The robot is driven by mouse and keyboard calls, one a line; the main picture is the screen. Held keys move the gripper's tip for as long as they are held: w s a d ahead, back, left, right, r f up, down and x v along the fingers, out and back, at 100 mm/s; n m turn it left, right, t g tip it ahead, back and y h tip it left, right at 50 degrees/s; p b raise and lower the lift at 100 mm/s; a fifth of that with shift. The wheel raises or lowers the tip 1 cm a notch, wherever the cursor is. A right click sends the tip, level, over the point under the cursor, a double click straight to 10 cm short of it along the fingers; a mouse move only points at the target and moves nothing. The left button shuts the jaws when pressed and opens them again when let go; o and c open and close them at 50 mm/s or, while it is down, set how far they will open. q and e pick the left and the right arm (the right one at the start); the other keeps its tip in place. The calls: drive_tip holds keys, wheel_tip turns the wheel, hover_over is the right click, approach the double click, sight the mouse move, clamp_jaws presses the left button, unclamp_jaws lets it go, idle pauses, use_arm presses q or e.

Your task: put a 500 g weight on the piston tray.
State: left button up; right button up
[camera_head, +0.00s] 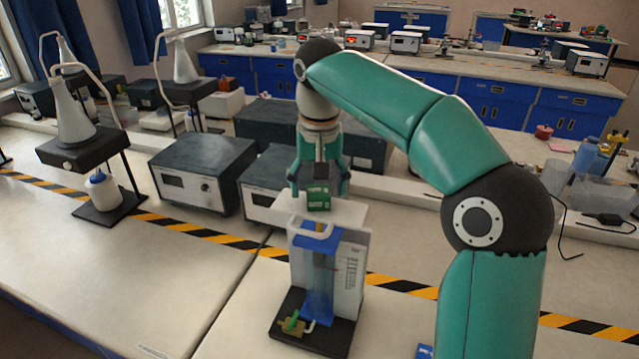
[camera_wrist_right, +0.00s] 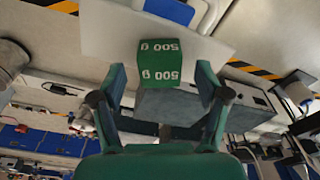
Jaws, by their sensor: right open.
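The piston apparatus stands upright on the bench, with its white piston tray (camera_head: 345,214) on top of a clear cylinder (camera_head: 316,275). A green 500 g weight (camera_head: 318,199) appears to rest on the tray, towards its back edge. In the right wrist view the weight (camera_wrist_right: 168,62) shows its white "500 g" labels against the tray (camera_wrist_right: 105,35). My right gripper (camera_head: 318,188) is over the back of the tray, pointing down. In the right wrist view its fingers (camera_wrist_right: 162,70) are spread on either side of the weight, with gaps showing. My left gripper is out of view.
Grey instrument boxes (camera_head: 203,170) stand close behind and left of the apparatus. A flask stand (camera_head: 88,150) is further left. Yellow-black tape (camera_head: 215,237) crosses the bench. The bench front left of the apparatus is clear. Clear containers (camera_head: 580,185) are at right.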

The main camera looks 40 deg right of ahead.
sight(319, 194)
drive_tip(key=r, duration=0.6)
drive_tip(key=shift+s+a+r, duration=0.2)
drive_tip(key=shift+a+r, duration=0.05)
drive_tip(key=shift+s+r, duration=0.1)
drive_tip(key=shift+r, duration=0.3)
